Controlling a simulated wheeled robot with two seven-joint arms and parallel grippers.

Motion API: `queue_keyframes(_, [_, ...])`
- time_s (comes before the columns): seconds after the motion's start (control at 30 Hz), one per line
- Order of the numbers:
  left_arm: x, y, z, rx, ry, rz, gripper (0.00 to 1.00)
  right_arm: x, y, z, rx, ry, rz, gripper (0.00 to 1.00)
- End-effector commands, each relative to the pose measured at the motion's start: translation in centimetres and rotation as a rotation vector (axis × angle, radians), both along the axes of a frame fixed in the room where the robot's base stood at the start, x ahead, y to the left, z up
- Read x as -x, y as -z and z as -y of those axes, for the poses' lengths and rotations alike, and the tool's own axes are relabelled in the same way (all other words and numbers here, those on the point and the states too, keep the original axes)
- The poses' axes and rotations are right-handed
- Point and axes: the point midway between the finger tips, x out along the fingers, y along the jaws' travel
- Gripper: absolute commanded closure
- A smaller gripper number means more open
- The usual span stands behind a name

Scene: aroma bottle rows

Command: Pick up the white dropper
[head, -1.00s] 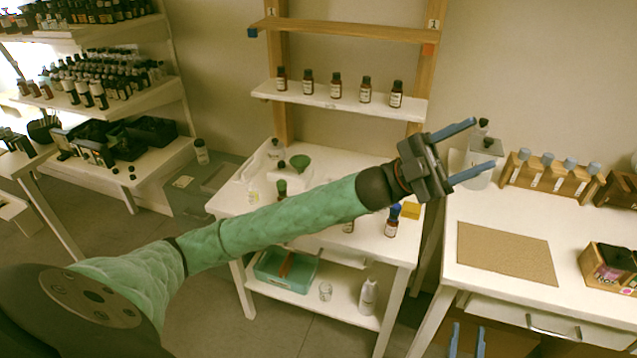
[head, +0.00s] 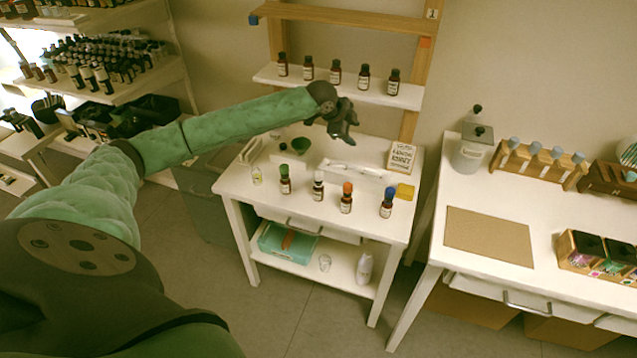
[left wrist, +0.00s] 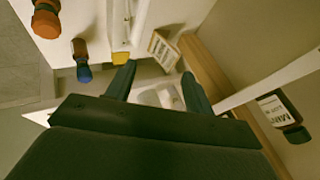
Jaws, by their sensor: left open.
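The white dropper bottle (head: 318,186), dark with a white top, stands upright in the front row on the small white table. It stands between a green-topped bottle (head: 285,180) and an orange-topped bottle (head: 346,198). My left gripper (head: 350,138) is open and empty, above the back part of the table, behind and above the dropper. Its two fingers (left wrist: 158,90) show apart in the left wrist view, with nothing between them. I cannot make out the white dropper in that view. My right gripper is not in view.
A blue-topped bottle (head: 387,203) ends the front row; a yellow block (head: 405,192) and a lettered sign (head: 401,155) stand behind it. A shelf (head: 340,93) with several bottles hangs over the table's back.

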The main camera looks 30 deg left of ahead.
Motion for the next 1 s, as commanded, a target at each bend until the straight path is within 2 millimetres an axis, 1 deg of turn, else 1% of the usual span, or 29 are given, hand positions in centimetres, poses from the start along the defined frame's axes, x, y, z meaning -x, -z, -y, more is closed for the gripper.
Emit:
queue_keyframes(0.03, [1.0,1.2,-0.9,-0.039,0.012,-0.076,0.47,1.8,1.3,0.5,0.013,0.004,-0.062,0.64])
queue_keyframes(0.1, [2.7,2.6,-2.0,-0.098,0.045,-0.19,0.47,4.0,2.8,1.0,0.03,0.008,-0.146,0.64])
queue_keyframes(0.2, [5.3,3.9,-3.2,-0.175,0.112,-0.336,0.47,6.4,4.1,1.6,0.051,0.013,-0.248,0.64])
queue_keyframes(0.3, [7.6,4.5,-4.1,-0.243,0.19,-0.453,0.47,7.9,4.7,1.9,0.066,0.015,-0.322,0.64])
queue_keyframes(0.4, [9.3,4.7,-4.9,-0.3,0.262,-0.531,0.47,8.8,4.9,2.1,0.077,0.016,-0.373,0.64])
queue_keyframes(0.5, [10.0,4.7,-5.4,-0.338,0.324,-0.566,0.47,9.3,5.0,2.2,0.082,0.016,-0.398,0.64])
queue_keyframes(0.6, [10.1,5.0,-5.4,-0.348,0.349,-0.566,0.47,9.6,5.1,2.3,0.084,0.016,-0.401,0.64])
queue_keyframes(0.8, [10.1,6.8,-5.4,-0.347,0.351,-0.565,0.47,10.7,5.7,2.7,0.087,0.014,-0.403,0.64])
queue_keyframes(0.97, [10.1,7.6,-5.3,-0.348,0.35,-0.564,0.47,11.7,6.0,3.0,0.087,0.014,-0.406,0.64])
queue_keyframes(1.0, [10.1,7.8,-5.3,-0.348,0.35,-0.563,0.47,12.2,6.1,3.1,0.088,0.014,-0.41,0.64])
